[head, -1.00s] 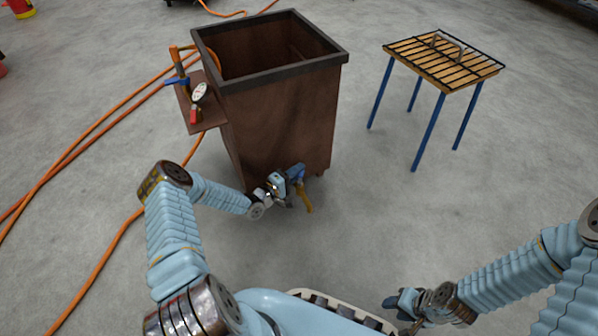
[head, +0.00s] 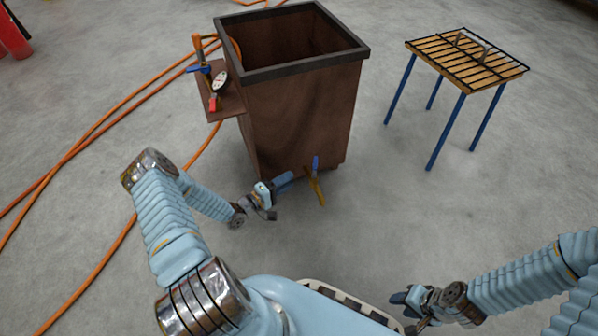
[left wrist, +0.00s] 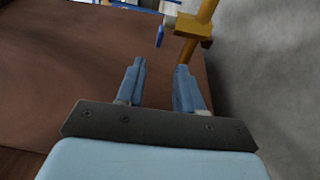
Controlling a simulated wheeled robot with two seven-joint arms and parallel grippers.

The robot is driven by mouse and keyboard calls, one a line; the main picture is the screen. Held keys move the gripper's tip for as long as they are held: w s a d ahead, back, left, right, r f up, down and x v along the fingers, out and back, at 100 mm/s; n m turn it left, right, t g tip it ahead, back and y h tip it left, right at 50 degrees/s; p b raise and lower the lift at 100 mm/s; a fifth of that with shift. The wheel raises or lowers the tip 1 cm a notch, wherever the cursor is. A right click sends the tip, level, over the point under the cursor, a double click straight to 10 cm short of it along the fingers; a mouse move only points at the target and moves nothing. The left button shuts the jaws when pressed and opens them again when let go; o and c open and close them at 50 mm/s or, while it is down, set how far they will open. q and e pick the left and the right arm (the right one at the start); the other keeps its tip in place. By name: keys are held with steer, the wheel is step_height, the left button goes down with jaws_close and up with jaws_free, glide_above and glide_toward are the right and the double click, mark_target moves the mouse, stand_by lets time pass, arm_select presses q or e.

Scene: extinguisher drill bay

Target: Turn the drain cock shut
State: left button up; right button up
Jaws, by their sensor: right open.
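The drain cock (head: 316,187) is a brass-yellow fitting low on the front of the brown tank (head: 300,110), with a blue lever (head: 316,163) that points up in the head view. In the left wrist view the brass body (left wrist: 192,30) and blue lever (left wrist: 160,35) show near the top, beyond the fingertips. My left gripper (head: 281,196) is open and empty, left of the cock and apart from it; its two fingers (left wrist: 160,80) have a clear gap between them. My right gripper (head: 402,305) is open and empty, low over the floor at the bottom right.
A side shelf (head: 228,104) on the tank's left carries a gauge (head: 219,82) and another blue-handled valve (head: 200,69). Orange hoses (head: 105,125) lie on the left floor. A slatted table (head: 468,62) with blue legs stands right. The floor between is clear.

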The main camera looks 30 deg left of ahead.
arm_select(q)
steer(key=shift+v, duration=1.05)
